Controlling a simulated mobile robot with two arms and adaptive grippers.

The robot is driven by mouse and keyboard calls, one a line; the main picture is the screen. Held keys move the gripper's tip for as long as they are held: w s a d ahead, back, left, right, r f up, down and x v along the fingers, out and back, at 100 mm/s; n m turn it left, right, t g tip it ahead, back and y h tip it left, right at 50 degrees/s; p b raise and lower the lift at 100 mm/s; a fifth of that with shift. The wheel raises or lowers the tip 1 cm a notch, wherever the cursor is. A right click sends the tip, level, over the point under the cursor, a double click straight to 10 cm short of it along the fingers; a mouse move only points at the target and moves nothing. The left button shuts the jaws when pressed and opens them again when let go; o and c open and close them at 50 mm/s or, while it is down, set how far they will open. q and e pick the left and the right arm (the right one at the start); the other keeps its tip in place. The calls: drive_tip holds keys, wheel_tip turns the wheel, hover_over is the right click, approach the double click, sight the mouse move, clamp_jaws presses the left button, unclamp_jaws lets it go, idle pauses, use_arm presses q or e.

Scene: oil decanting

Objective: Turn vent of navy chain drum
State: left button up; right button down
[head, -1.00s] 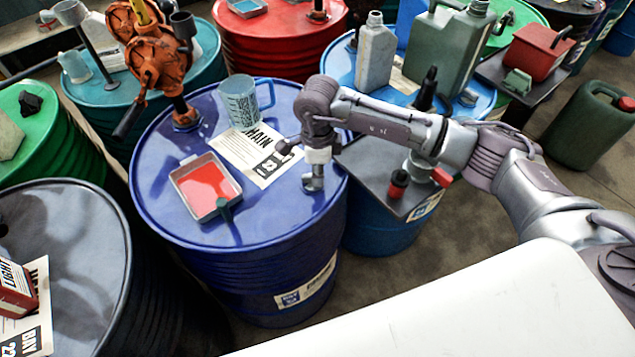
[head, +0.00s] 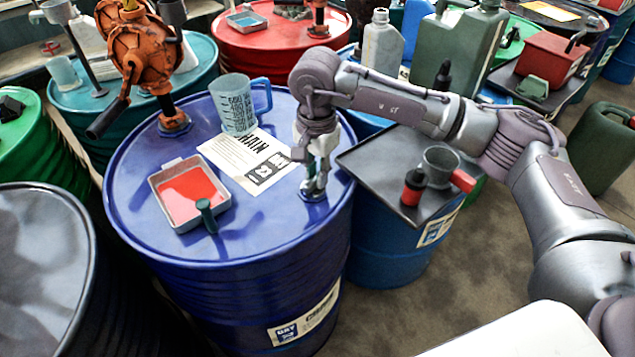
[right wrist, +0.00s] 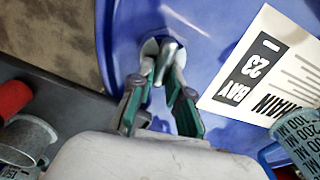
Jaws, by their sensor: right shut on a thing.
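The navy chain drum (head: 265,218) stands in the middle of the head view, with a paper label reading CHAIN, BAY 23 on its lid. Its vent (right wrist: 165,62) is a small metal fitting near the lid's right rim. My right gripper (head: 314,188) reaches down to the vent from above. In the right wrist view the fingers (right wrist: 163,80) are closed around the vent's grey metal handle. The gripper hides most of the vent in the head view. My left gripper is not in view.
A black tray (head: 365,160) with a mug (head: 440,163) and a small red-and-black bottle (head: 413,187) sits on the blue drum at right.

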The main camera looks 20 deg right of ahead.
drive_tip(key=shift+w+a+n+b, duration=0.1)
drive_tip(key=shift+n+b, duration=0.55)
drive_tip(key=shift+n, duration=0.05)
drive_tip(key=shift+r, duration=0.1)
drive_tip(key=c, duration=1.1)
unclamp_jaws()
wheel_tip(320, 180, up, 12)
drive_tip(key=shift+f, duration=0.1)
